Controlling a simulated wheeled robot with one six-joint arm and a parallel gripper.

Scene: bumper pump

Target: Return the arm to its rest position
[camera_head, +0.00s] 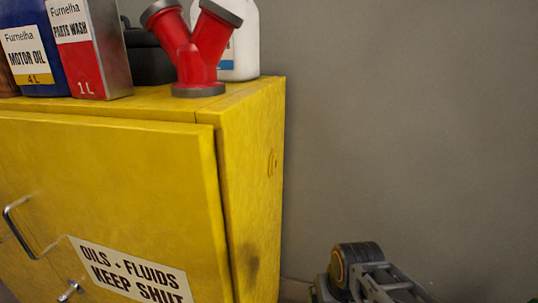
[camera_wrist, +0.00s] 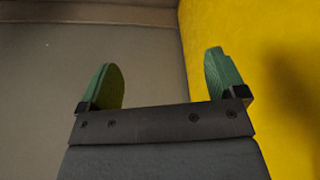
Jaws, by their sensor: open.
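My gripper (camera_wrist: 165,80) shows in the wrist view with its two green fingers spread apart and nothing between them. A plain grey surface lies behind the left finger. The yellow cabinet (camera_wrist: 275,60) fills the right side of that view, close behind the right finger. In the head view, part of my arm shows low at the right of the cabinet (camera_head: 245,190). My gripper's fingers cannot be made out there.
On the cabinet top stand a red Y-shaped pipe fitting (camera_head: 205,55), a Parts Wash can (camera_head: 92,50), a Motor Oil container (camera_head: 35,60), a white jug (camera_head: 245,45) and a dark object (camera_head: 148,60). The grey wall (camera_head: 420,130) at the right is bare.

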